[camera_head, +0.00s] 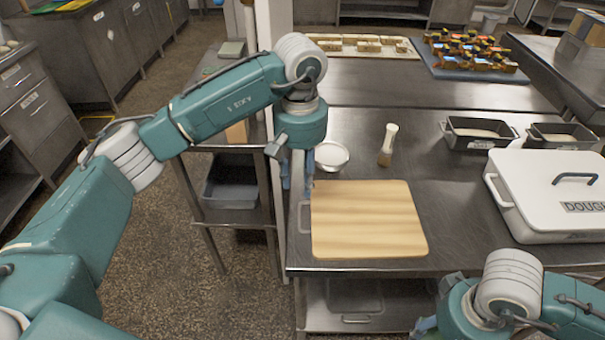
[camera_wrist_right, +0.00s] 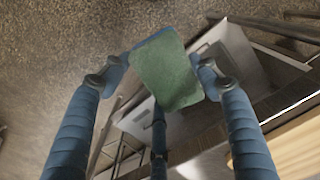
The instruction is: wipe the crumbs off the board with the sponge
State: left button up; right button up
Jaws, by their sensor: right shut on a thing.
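The wooden board (camera_head: 368,222) lies flat near the front left edge of the steel table. I cannot make out crumbs on it. My left gripper (camera_head: 298,178) points down at the board's left back corner, its blue fingers apart with nothing seen between them. My right gripper (camera_wrist_right: 163,78) is shut on the green sponge (camera_wrist_right: 167,72) in the right wrist view. In the head view only a bit of my right gripper (camera_head: 426,325) shows, low in front of the table's edge, and the sponge is hidden there. The board's edge (camera_wrist_right: 302,148) shows at the right of the wrist view.
A white bowl (camera_head: 331,155) and a brush with a pale handle (camera_head: 391,138) stand behind the board. A white lidded dough box (camera_head: 552,190) stands to its right, with dark tins (camera_head: 478,133) behind. Trays of baked goods (camera_head: 366,46) are at the back.

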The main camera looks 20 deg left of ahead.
aim_at(301, 219)
pick_arm(q)
notch_tip(301, 219, down, 11)
jog(key=p, duration=0.3)
jog(key=shift+s+d+r, duration=0.1)
jog(key=shift+s+r, duration=0.05)
jog(key=shift+r, duration=0.05)
pick_arm(e)
notch_tip(301, 219, up, 4)
jog(key=shift+f, duration=0.15)
pick_arm(q)
jog(key=shift+f+p, duration=0.3)
jog(key=shift+f, duration=0.2)
grip_shut()
